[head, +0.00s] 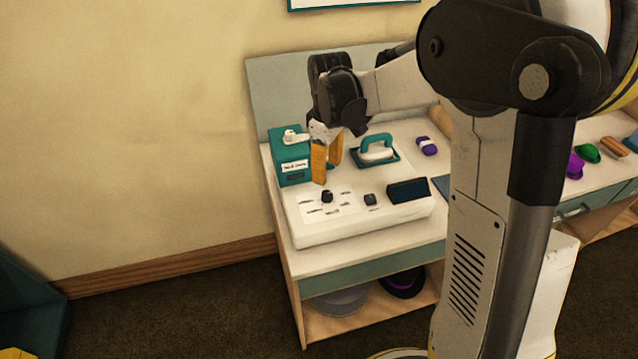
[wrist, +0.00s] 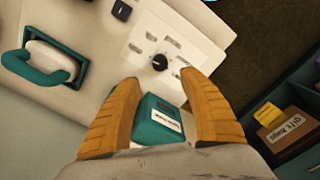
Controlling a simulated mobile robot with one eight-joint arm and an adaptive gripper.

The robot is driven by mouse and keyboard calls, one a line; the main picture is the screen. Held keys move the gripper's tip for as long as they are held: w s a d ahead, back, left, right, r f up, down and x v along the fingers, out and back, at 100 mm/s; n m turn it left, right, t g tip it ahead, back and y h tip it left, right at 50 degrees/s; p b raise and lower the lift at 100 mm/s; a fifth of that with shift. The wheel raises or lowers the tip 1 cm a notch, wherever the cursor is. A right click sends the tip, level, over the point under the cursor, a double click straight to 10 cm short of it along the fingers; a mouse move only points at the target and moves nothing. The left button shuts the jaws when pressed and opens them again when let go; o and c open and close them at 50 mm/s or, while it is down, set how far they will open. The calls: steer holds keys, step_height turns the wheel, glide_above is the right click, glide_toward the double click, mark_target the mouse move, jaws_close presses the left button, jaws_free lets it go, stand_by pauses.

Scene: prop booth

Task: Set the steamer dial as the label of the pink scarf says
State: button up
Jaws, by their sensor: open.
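The steamer panel (head: 385,218) is a white box on the table. Its round black dial (head: 327,196) stands among small printed marks too small to read; the dial also shows in the wrist view (wrist: 159,62). A black button (head: 370,199) and a dark display (head: 408,190) sit to its right. My gripper (head: 326,180) is open above and just behind the dial. In the wrist view its orange fingers (wrist: 160,88) are apart with the dial ahead of them, and nothing is held. I cannot identify the pink scarf or its label in either view.
A teal labelled box (head: 290,160) stands behind the panel at left. A teal-handled iron (head: 376,150) and a purple roll (head: 427,146) lie behind it. Purple and green items (head: 587,152) lie at right, partly behind my arm. A gift bags box (wrist: 287,130) shows at right.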

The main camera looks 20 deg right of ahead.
mark_target(327, 193)
step_height(327, 193, down, 10)
steer(key=b, duration=0.3)
steer(key=shift+s+r, duration=0.1)
steer(key=shift+r, duration=0.05)
steer(key=shift+c, duration=0.5)
jaws_close()
